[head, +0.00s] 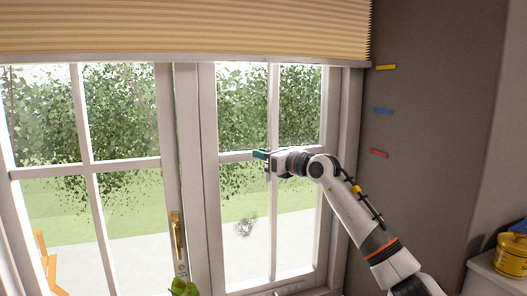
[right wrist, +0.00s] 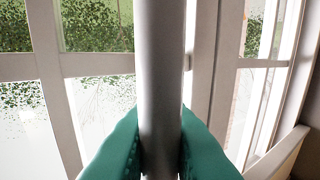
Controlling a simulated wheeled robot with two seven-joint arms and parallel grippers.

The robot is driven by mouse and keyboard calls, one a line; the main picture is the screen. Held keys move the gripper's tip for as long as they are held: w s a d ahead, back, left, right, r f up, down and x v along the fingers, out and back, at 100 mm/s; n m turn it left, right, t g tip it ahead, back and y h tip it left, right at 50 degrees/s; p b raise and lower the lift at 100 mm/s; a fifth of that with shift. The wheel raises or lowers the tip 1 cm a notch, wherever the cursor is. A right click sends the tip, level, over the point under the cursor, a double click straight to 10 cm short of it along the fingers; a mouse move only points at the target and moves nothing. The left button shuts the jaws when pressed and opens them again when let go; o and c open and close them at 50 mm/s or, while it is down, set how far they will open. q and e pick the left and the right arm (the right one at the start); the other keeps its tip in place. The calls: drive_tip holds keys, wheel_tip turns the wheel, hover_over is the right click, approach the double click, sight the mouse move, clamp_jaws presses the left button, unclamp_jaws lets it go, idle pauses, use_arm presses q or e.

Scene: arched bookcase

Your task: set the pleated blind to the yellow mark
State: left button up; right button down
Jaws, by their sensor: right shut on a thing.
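The cream pleated blind (head: 185,28) hangs across the top of the window. Its pale bottom rail (head: 335,62) ends at the right close to the yellow mark (head: 386,67) on the wall and looks about level with it in the head view. My right gripper (head: 262,155) is in front of the right window, well below the rail in the picture. In the right wrist view its teal fingers (right wrist: 160,150) are shut on an upright grey bar (right wrist: 160,70). What the bar joins is out of view. My left gripper is not in view.
A blue mark (head: 382,111) and a red mark (head: 379,153) sit below the yellow one. A brass window handle (head: 178,236) is at the middle frame. A yellow tin (head: 511,255) stands at the lower right. Something green (head: 183,287) shows at the bottom.

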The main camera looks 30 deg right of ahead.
drive_tip(key=shift+f, duration=0.1)
drive_tip(key=c, duration=1.4)
unclamp_jaws()
drive_tip(key=b+v, duration=0.5)
drive_tip(key=v, duration=0.7)
